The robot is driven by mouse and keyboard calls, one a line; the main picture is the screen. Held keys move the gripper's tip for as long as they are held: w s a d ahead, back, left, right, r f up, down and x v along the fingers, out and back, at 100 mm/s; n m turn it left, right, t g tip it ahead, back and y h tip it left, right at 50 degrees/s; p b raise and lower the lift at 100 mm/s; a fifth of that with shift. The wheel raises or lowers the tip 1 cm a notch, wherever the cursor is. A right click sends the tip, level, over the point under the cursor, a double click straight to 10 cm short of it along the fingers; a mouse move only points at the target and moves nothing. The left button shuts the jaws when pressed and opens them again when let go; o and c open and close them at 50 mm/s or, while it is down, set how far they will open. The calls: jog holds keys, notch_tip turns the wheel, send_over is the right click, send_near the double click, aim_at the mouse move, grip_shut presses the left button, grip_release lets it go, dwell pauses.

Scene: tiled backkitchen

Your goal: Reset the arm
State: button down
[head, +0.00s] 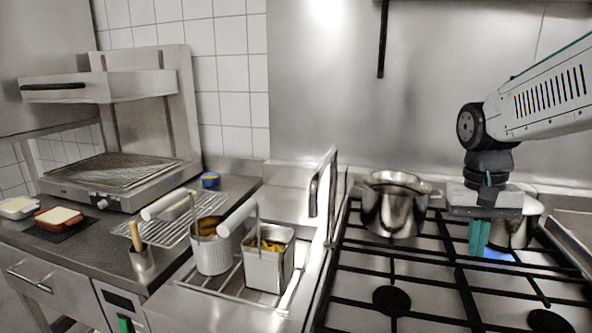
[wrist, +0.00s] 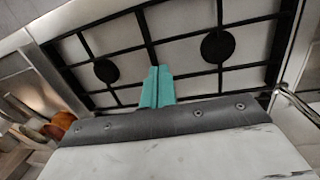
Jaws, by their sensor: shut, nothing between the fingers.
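My arm reaches in from the right in the head view. My gripper (head: 479,238) points down over the gas stove (head: 432,285), its teal fingers closed together with nothing between them. In the wrist view my gripper (wrist: 157,88) also shows shut, with the stove's black grates and two burners beyond it.
A steel pot (head: 393,205) stands on the stove left of my gripper. Another pot (head: 522,225) is partly hidden behind it. A fryer with two baskets (head: 212,248) (head: 268,262) and a salamander grill (head: 120,175) are at the left. The front grates are clear.

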jog(key=s+a+n+t, duration=0.1)
jog(key=s+a+n, duration=0.1)
jog(key=s, duration=0.7)
jog(key=s+a+f+n+t, duration=0.1)
jog(key=s+a, duration=0.2)
jog(key=s, duration=0.6)
jog(key=shift+s+a+n+y, duration=0.35)
jog(key=shift+s+n+y, duration=0.05)
